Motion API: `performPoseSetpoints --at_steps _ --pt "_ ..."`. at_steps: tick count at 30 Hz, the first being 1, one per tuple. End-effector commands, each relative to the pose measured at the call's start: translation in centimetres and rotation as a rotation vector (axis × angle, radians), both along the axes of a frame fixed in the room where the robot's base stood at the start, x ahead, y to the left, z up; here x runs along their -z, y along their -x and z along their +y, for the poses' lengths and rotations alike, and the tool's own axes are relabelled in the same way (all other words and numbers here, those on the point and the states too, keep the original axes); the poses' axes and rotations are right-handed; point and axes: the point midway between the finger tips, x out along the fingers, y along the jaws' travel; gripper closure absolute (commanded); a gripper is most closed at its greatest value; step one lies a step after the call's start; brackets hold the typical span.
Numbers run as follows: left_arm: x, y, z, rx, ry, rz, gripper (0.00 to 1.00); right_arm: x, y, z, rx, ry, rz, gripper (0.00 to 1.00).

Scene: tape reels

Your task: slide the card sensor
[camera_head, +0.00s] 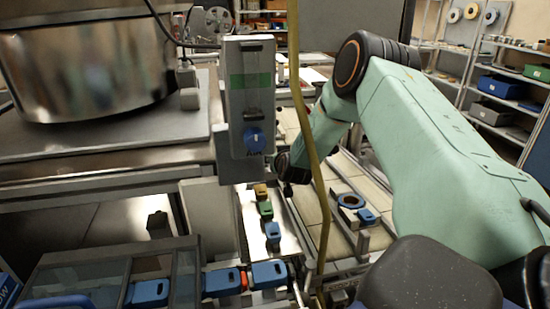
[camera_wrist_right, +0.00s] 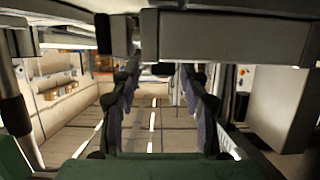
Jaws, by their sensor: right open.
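I cannot surely tell which part is the card sensor. A tall grey box (camera_head: 232,130) with a green band and a blue knob (camera_head: 254,139) stands upright in the middle of the head view. My right arm comes in from the right and bends down beside this box. Its dark wrist end (camera_head: 290,168) is close to the box's right side; contact cannot be told, and the fingers are not clear there. In the right wrist view my right gripper (camera_wrist_right: 158,73) has its fingers apart, with nothing visibly held between them. My left gripper is not in view.
A large metal drum (camera_head: 85,70) stands on a bench at the left. Small blue blocks (camera_head: 272,232) sit on tracks below the box. A yellow hose (camera_head: 304,110) hangs between box and arm. Grey bars (camera_wrist_right: 215,36) cross the top of the wrist view. Shelves (camera_head: 470,75) stand behind, right.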

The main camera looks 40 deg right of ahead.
Motion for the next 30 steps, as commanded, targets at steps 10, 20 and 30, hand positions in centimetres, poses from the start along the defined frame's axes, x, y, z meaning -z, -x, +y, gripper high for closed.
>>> performPoseSetpoints --at_steps 10,20,30 --pt "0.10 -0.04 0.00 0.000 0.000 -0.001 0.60 0.22 -0.83 -0.10 -0.002 0.000 0.001 0.55" --pt "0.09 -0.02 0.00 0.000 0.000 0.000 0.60 0.18 -0.80 -0.13 -0.001 0.000 0.000 0.78" --pt "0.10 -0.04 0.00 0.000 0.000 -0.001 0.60 0.38 -0.70 -0.07 -0.003 -0.001 0.005 1.00"
